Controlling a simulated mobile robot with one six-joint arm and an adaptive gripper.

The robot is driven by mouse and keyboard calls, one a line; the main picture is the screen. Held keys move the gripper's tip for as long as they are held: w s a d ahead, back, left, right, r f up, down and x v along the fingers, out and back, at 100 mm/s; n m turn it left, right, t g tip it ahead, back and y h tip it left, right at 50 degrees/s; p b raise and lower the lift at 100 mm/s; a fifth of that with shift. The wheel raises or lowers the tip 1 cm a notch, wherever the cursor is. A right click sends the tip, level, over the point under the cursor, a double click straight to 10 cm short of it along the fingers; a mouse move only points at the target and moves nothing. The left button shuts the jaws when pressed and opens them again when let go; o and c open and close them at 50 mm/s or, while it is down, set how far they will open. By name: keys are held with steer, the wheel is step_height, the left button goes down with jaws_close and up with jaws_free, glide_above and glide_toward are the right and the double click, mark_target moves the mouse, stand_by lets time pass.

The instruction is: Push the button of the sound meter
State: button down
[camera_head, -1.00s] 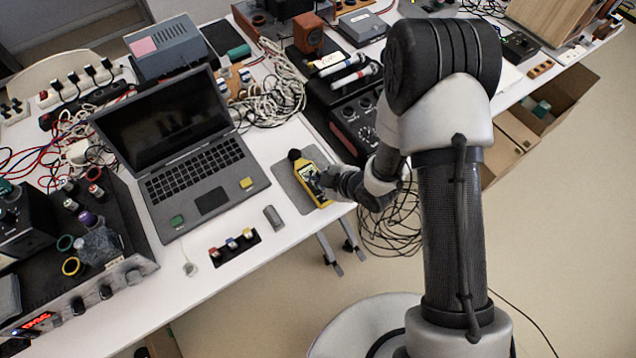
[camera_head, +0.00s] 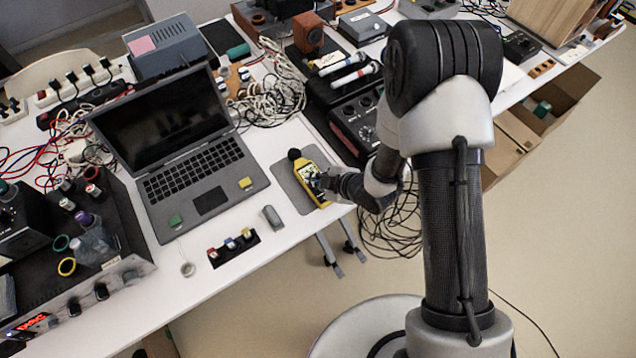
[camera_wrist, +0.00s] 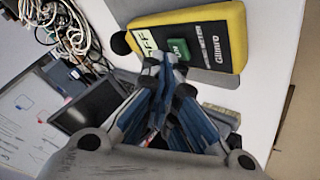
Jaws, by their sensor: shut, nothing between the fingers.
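The yellow sound meter (camera_head: 306,172) with a black round tip lies on a grey mat (camera_head: 290,187) near the table's front edge, right of the laptop. In the wrist view the sound meter (camera_wrist: 232,20) fills the top, with its black face and a green button (camera_wrist: 178,48). My gripper (camera_head: 320,181) reaches over the meter from the right and hides part of its face. In the wrist view my gripper (camera_wrist: 166,60) is shut and empty, its fingertips just beside the green button. I cannot tell whether they touch the meter.
An open laptop (camera_head: 190,165) stands left of the mat. A small grey block (camera_head: 272,217) and a black strip with coloured buttons (camera_head: 233,246) lie in front. A black device (camera_head: 355,130) and coiled white cables (camera_head: 275,95) lie behind. The table edge is close.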

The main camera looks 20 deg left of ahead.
steer(key=shift+f+b, duration=0.45)
stand_by(0.3)
steer(key=shift+r+p, duration=0.6)
steer(key=shift+r, duration=0.45)
step_height(320, 180, up, 6)
steer(key=p, duration=0.4)
stand_by(0.3)
